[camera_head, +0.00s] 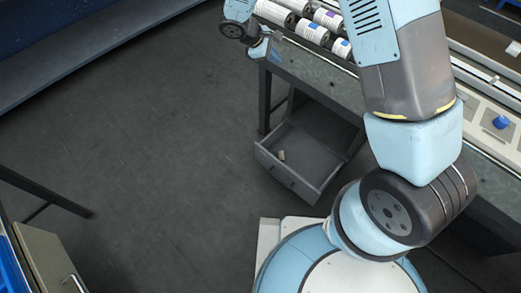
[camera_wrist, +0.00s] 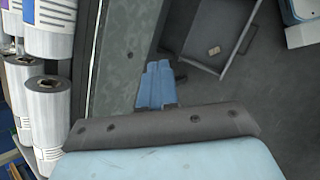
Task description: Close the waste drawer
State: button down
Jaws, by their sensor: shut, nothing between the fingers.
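The waste drawer (camera_head: 288,178) is a grey open-topped box pulled out from under the machine table, below its near edge. A small beige piece lies on its floor (camera_head: 282,155). The drawer also shows in the wrist view (camera_wrist: 239,48), with the same piece (camera_wrist: 214,50) inside. My gripper (camera_head: 262,50) is above the table's left end, up and to the left of the drawer, apart from it. In the wrist view its blue fingers (camera_wrist: 157,84) are together with nothing between them, beside the grey table edge.
The grey machine table edge (camera_head: 320,87) runs above the drawer. Several white-labelled rolls (camera_head: 312,30) lie on the table; they also show at left in the wrist view (camera_wrist: 45,115). A blue knob (camera_head: 501,122) is at right. A cabinet (camera_head: 45,262) stands lower left. The floor left of the drawer is clear.

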jog(key=s+a+f+n+t, duration=0.15)
jog(key=a+f+n, duration=0.4)
jog(key=f, duration=0.85)
jog(key=s+a+f+n+t, duration=0.1)
jog(key=s+a+f+n, duration=0.2)
jog(key=f, duration=0.7)
jog(key=s+a+f+n+t, duration=0.1)
jog(key=s+a+f, duration=0.2)
jog(key=s+f, duration=0.5)
jog(key=n, duration=0.4)
send_near(264, 152)
jog(key=shift+m+t+y, duration=0.25)
jog(key=shift+t+y, duration=0.1)
jog(key=shift+y, duration=0.05)
jog(key=d+f, duration=0.1)
jog(key=w+d+f, duration=0.2)
jog(key=f, duration=0.1)
jog(key=shift+d, duration=0.1)
jog(key=shift+w+d, duration=0.3)
jog(key=shift+w, duration=0.05)
jog(key=shift+r, duration=0.1)
